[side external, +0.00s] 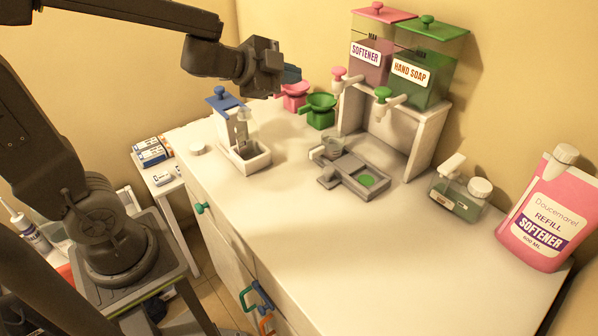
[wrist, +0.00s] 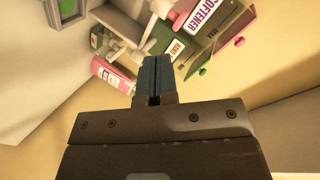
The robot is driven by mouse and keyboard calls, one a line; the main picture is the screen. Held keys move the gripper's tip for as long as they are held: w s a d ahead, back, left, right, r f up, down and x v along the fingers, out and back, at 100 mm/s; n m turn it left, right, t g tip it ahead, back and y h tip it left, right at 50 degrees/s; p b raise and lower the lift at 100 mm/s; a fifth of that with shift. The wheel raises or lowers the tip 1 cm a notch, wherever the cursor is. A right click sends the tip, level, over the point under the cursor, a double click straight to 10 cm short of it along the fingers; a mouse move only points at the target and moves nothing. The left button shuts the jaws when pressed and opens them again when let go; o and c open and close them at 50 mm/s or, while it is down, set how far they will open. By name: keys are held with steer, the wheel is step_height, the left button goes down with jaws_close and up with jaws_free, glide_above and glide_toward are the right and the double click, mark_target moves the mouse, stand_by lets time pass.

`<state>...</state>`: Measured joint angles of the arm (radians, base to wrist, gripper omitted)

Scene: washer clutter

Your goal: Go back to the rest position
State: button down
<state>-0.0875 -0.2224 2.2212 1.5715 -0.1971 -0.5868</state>
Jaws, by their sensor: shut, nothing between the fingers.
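My gripper (side external: 290,74) is raised above the back of the white counter (side external: 300,215), left of the two dispensers. Its fingers also show in the wrist view (wrist: 154,68), pressed together with nothing between them. The pink softener dispenser (side external: 371,62) and the green hand soap dispenser (side external: 421,78) stand on a white stand (side external: 425,140). Their red and green lids are on top. The gripper is apart from both dispensers and touches nothing that I can see.
A blue-topped dispenser (side external: 222,101) stands in a white holder below the gripper. Pink (side external: 294,96) and green (side external: 320,113) funnels stand close behind. A grey tray (side external: 375,188) is mid-counter. A green bottle (side external: 457,200) and pink refill bottle (side external: 540,215) stand right. The counter's front is clear.

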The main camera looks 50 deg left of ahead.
steer(key=s+a+r+n+g+y, duration=0.1)
steer(key=s+a+n+g+y, duration=0.1)
steer(key=s+n+y, duration=0.5)
steer(key=s+d+f+n+g+h, duration=0.1)
steer(key=s+d+n+g+h, duration=0.1)
steer(key=s, duration=0.4)
steer(key=s+d+f+n+g+h, duration=0.2)
steer(key=s+d+g+h, duration=0.1)
steer(key=s+d, duration=0.2)
steer(key=shift+s+f+n+g, duration=0.3)
steer(key=shift+s+n, duration=0.1)
steer(key=shift+s, duration=0.2)
